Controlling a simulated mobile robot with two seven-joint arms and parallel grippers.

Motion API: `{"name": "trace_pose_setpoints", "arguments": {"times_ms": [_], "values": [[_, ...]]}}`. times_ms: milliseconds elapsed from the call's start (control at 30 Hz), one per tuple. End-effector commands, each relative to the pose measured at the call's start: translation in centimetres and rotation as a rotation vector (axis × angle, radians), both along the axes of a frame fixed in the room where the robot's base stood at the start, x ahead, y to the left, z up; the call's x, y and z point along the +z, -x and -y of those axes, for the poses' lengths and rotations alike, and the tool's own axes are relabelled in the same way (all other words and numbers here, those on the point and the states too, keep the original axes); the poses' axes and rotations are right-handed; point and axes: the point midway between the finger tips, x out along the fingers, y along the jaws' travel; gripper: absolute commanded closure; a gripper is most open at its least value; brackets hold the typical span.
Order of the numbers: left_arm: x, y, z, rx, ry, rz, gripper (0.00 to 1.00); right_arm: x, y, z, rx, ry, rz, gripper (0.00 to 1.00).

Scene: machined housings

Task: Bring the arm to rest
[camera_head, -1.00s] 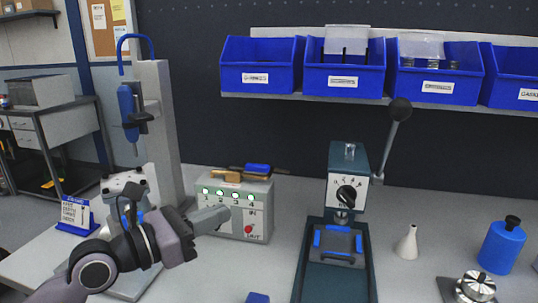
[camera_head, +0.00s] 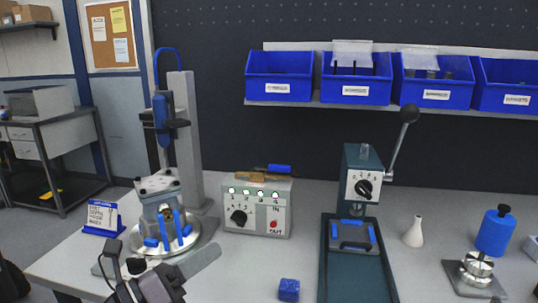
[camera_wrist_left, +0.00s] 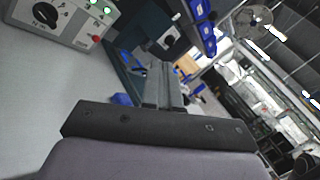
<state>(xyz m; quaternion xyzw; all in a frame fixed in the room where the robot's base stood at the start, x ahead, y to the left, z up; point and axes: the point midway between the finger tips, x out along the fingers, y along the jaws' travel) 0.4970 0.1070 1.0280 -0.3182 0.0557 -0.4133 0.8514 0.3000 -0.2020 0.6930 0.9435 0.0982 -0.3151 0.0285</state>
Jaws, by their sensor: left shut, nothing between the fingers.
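My left gripper (camera_head: 200,262) is low at the left of the head view, over the front of the bench. Its grey fingers are shut together with nothing between them and point up and to the right. In the left wrist view the closed fingers (camera_wrist_left: 160,85) stretch away from the dark gripper body. They touch nothing that I can see. My right gripper is in neither view.
The control box (camera_head: 257,206), a fixture with blue clamps (camera_head: 170,230), a lever press (camera_head: 362,185), a small blue block (camera_head: 289,290), a white cone (camera_head: 414,232) and a blue bottle (camera_head: 495,232) stand on the bench. Blue bins (camera_head: 356,80) sit on a shelf behind.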

Motion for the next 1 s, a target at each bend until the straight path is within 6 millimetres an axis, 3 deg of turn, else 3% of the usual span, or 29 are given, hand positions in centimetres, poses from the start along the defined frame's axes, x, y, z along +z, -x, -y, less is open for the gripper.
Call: {"name": "trace_pose_setpoints", "arguments": {"times_ms": [267,467,567,700,800,1000], "values": [[-6.4,1.8,-3.4,0.104,0.68,-0.526,1.0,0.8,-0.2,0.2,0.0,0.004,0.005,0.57],[-14.2,4.4,-6.8,0.283,1.153,-0.906,1.0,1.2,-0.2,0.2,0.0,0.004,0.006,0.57],[-18.8,6.9,-8.2,0.402,1.383,-1.093,1.0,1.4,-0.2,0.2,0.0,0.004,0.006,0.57],[-24.9,11.6,-9.4,0.585,1.682,-1.327,1.0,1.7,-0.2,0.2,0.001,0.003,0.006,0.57],[-28.2,15.0,-9.7,0.701,1.851,-1.452,1.0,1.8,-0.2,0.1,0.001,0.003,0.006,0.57],[-31.3,19.1,-9.5,0.83,2.034,-1.579,1.0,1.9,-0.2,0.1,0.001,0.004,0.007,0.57]]}}
